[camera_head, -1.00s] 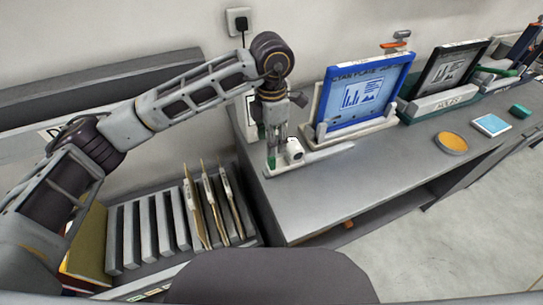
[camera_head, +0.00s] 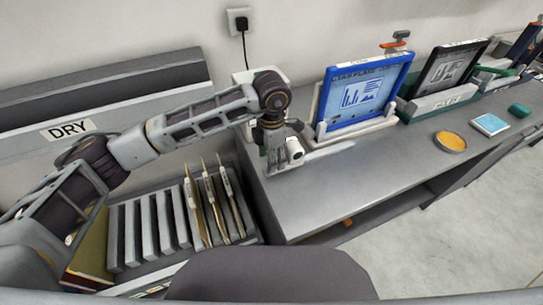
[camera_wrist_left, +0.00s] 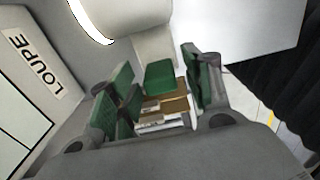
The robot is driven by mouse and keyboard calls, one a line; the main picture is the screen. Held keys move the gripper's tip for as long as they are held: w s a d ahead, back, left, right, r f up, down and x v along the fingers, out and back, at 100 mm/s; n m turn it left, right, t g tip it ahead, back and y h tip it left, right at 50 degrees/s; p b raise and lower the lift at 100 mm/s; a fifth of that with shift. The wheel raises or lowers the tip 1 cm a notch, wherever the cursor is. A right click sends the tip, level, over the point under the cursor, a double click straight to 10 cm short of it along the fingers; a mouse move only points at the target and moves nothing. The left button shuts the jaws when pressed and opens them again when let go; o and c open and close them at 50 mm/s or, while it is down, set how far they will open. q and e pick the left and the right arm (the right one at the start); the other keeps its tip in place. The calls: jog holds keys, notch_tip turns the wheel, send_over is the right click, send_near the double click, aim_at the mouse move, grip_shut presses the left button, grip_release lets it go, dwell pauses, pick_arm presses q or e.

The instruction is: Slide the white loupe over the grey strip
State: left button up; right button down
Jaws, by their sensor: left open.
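The white loupe (camera_head: 294,149) stands at the left end of the counter, partly hidden by my left gripper (camera_head: 275,155). The gripper is low beside the loupe, on its left. In the left wrist view the green-padded fingers of my left gripper (camera_wrist_left: 157,63) are apart. A white rounded body, likely the loupe (camera_wrist_left: 150,38), shows just beyond the fingertips; I cannot tell whether they touch it. The pale grey strip (camera_head: 332,150) lies on the counter to the right of the loupe. My right gripper is not in view.
A blue framed plate (camera_head: 365,95) in a white stand is behind the strip. A black frame (camera_head: 446,72), yellow disc (camera_head: 451,141) and blue tile (camera_head: 491,124) are farther right. A slotted rack (camera_head: 165,235) with folders is left. The front counter (camera_head: 350,190) is clear.

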pick_arm(q)
grip_shut()
dwell(0.3)
